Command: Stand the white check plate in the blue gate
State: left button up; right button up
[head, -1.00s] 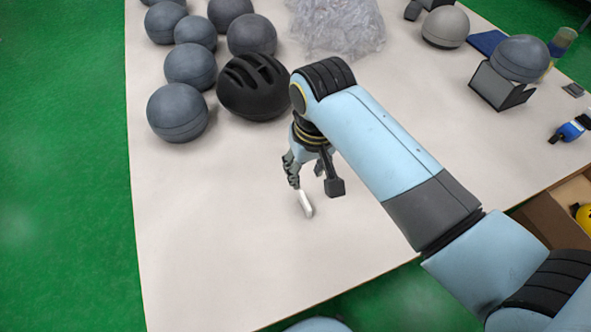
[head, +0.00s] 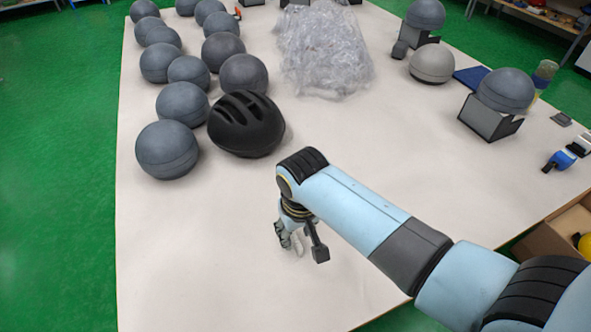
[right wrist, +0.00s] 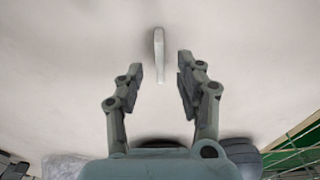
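The white check plate (head: 299,245) shows as a small pale strip at the fingers of my right gripper (head: 301,249) in the head view, partly hidden by them. In the right wrist view the plate (right wrist: 158,52) is seen as a narrow strip on the pale table. My right gripper (right wrist: 160,75) is open there, with a finger on each side of the plate's near end and gaps on both sides. I cannot make out a blue gate for certain; a small blue and white thing (head: 566,158) lies at the right. My left gripper is not in view.
A black helmet (head: 246,125) and several dark grey balls (head: 167,149) stand on the left of the table (head: 190,250). Clear plastic wrap (head: 322,55) lies at the back. A ball on a box stand (head: 487,119) and a cardboard box (head: 555,232) are at the right.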

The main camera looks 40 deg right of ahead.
aim_at(296, 242)
jog(key=shift+w+d+f, duration=0.1)
jog(key=shift+w+f, duration=0.1)
jog(key=shift+f, duration=1.15)
grip_shut()
jog(key=shift+r, duration=0.1)
